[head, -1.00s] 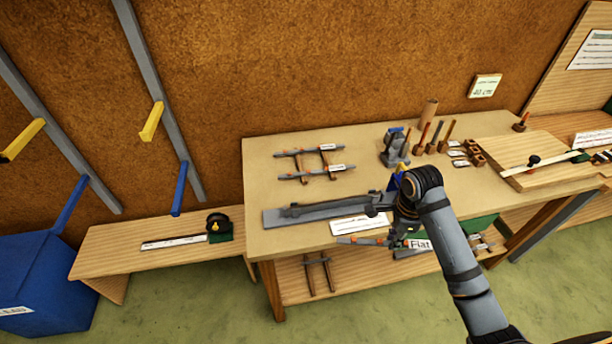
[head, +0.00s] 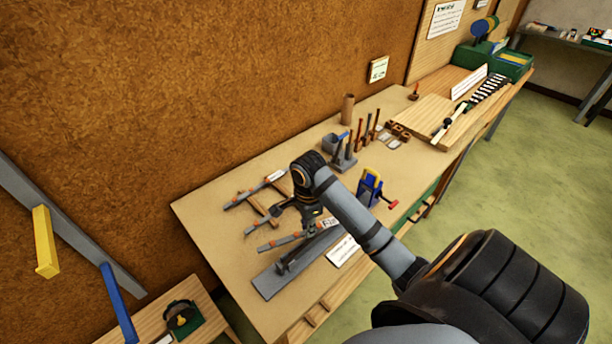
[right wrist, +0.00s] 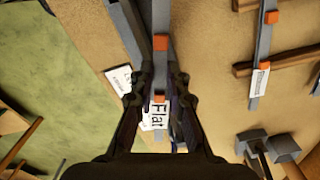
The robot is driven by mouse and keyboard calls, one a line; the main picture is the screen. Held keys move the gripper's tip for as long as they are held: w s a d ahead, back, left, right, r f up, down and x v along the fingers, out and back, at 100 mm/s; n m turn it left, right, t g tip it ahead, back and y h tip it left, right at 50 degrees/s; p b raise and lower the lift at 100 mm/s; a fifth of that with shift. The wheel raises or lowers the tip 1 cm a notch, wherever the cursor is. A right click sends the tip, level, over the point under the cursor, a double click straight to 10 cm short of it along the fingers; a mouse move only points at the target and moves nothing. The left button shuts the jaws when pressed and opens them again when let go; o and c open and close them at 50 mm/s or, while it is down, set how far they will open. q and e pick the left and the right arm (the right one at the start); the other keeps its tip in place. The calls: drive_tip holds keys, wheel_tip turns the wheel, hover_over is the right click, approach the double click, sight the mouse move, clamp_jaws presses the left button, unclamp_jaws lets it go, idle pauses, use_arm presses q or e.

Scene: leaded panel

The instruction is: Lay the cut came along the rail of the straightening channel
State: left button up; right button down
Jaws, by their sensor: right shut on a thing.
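My right gripper (head: 312,216) is shut on a grey came with orange bands (head: 280,243) and a tag reading "Flat". The came also shows in the right wrist view (right wrist: 161,22), running away from between the fingers (right wrist: 160,97). The grey straightening channel (head: 272,283) lies on the bench, with a raised rail along it. In the head view the held came is on the wall side of the rail, roughly along it. In the right wrist view the channel (right wrist: 128,35) lies just left of the came. I cannot tell whether they touch. My left gripper is not in view.
Other banded cames (head: 245,195) lie across a wooden rack (head: 262,210) behind the channel. A white card (head: 342,251) lies in front of it. A blue and yellow vise (head: 370,188) and a tool stand (head: 340,152) are to the right. The bench's left end (head: 205,215) is clear.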

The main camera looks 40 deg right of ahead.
sight(323, 225)
drive_tip(key=shift+n, duration=0.7)
drive_tip(key=r+p, duration=0.1)
drive_tip(key=p, duration=0.1)
drive_tip(key=d+r+p, duration=0.1)
drive_tip(key=r+p, duration=0.2)
drive_tip(key=shift+w+d+r+p, duration=0.15)
drive_tip(key=shift+d+p, duration=0.1)
drive_tip(key=shift+p, duration=0.15)
drive_tip(key=s+d+r+n+p, duration=0.1)
drive_tip(key=p, duration=0.1)
drive_tip(key=s+d+r+n+p, duration=0.1)
drive_tip(key=d+r+p, duration=0.1)
drive_tip(key=p, duration=0.1)
drive_tip(key=shift+p, duration=0.3)
drive_tip(key=shift+d, duration=0.15)
drive_tip(key=shift+w+f, duration=0.3)
drive_tip(key=shift+w, duration=0.1)
drive_tip(key=shift+r+p, duration=0.15)
drive_tip(key=shift+p, duration=0.15)
wheel_tip(323, 225, down, 7)
drive_tip(key=b, duration=0.2)
drive_tip(key=shift+r+b, duration=0.15)
drive_tip(key=shift+b, duration=0.2)
drive_tip(key=shift+f, duration=0.9)
drive_tip(key=shift+f, duration=0.35)
drive_tip(key=c, duration=1.3)
unclamp_jaws()
